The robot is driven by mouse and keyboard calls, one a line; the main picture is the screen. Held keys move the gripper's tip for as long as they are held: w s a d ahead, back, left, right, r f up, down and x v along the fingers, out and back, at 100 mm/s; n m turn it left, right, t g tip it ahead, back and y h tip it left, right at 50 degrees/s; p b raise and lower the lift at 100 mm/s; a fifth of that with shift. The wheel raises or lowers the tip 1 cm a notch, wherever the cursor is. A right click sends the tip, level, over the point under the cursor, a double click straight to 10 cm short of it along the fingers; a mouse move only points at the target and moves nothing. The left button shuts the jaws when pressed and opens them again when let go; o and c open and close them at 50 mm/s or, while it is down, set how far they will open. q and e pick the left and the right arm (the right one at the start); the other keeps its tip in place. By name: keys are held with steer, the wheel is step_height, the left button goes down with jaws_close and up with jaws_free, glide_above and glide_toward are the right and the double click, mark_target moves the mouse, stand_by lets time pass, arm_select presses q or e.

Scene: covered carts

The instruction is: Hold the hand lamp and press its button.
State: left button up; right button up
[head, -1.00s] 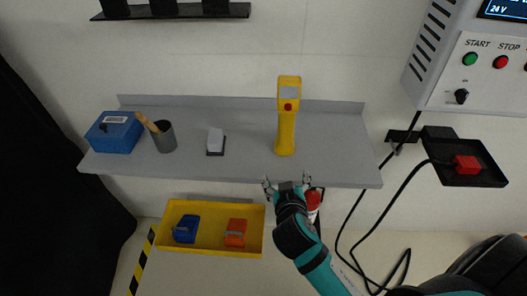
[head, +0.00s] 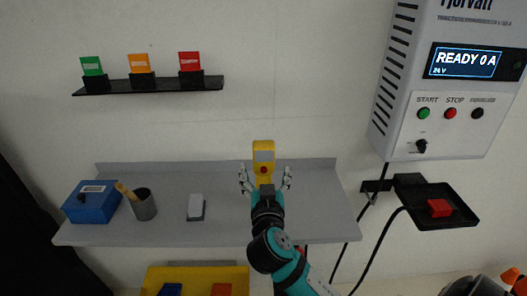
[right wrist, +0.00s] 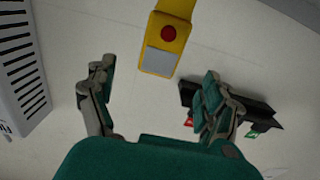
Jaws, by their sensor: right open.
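The yellow hand lamp (head: 263,151) stands upright on the grey shelf, with a grey panel and a red button (head: 264,170) below it. My right gripper (head: 265,178) is open, one finger on each side of the lamp in the head view. The gripper and wrist hide the lamp's lower part. In the right wrist view the lamp (right wrist: 160,58) and its red button (right wrist: 168,33) show beyond and between the open fingers (right wrist: 157,88). No finger visibly touches the lamp. My left gripper is not in view.
The grey shelf (head: 325,215) also holds a blue box (head: 92,203), a grey cup (head: 144,205) with a wooden-handled tool and a grey-white block (head: 196,206). A yellow tray (head: 195,275) lies below. A control box (head: 400,90) and black tray (head: 460,215) are at right.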

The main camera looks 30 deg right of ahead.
mark_target(264, 158)
steer(key=p+x, duration=0.2)
steer(key=x, duration=0.5)
steer(key=shift+w+d, duration=0.15)
steer(key=shift+w, duration=0.1)
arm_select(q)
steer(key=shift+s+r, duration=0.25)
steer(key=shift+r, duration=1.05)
arm_select(e)
steer(key=shift+w+d, duration=0.3)
steer(key=shift+w, duration=0.2)
steer(key=shift+c, duration=0.4)
steer(key=c, duration=1.6)
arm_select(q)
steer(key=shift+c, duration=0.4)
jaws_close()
